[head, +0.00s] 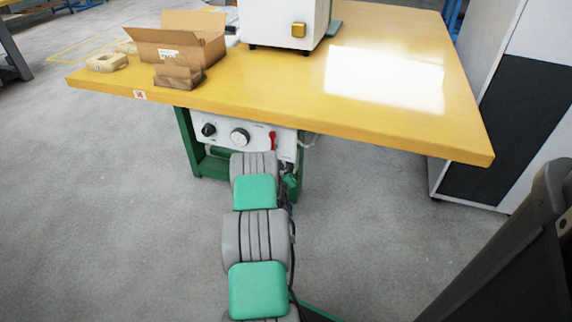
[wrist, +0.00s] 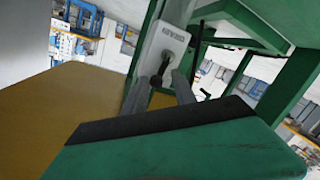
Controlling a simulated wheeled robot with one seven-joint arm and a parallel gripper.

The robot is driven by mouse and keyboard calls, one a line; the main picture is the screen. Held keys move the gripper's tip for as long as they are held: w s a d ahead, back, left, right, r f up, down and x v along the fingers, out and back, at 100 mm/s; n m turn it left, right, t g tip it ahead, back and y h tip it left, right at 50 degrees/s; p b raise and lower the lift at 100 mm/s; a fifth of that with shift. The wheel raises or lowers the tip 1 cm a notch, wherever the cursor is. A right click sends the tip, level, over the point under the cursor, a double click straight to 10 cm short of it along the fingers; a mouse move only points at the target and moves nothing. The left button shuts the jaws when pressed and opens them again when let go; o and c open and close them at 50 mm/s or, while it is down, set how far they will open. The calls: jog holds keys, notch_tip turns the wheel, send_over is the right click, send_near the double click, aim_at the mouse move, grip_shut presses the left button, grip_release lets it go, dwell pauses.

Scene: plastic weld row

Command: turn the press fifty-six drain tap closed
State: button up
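In the wrist view a small white plate with dark lettering (wrist: 170,42) carries a dark lever-like part (wrist: 164,64), which may be the drain tap. I cannot read the lettering or tell the lever's exact setting. My gripper (wrist: 160,86) has its two grey fingers apart, one on each side of the lever's lower end. I see no clear contact. In the head view my arm reaches down to the white control panel (head: 223,133) under the table and hides my gripper. A red handle (head: 272,141) shows at the panel's right; I cannot tell whether it is the tap.
The yellow table (head: 300,98) overhangs the panel. On it are an open cardboard box (head: 180,45), a smaller brown box (head: 179,76) and a white machine (head: 280,22). A green frame (head: 190,145) stands below. A grey-black cabinet (head: 500,110) is at right. Floor at left is clear.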

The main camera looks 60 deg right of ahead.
jog(key=shift+o, duration=1.1)
jog(key=shift+w+r, duration=0.15)
jog(key=shift+r, duration=0.1)
jog(key=f+p+v, duration=0.1)
jog(key=p+v, duration=0.1)
jog(key=v, duration=0.5)
jog(key=shift+a+r, duration=0.35)
jog(key=shift+r, duration=0.2)
jog(key=shift+c, duration=0.3)
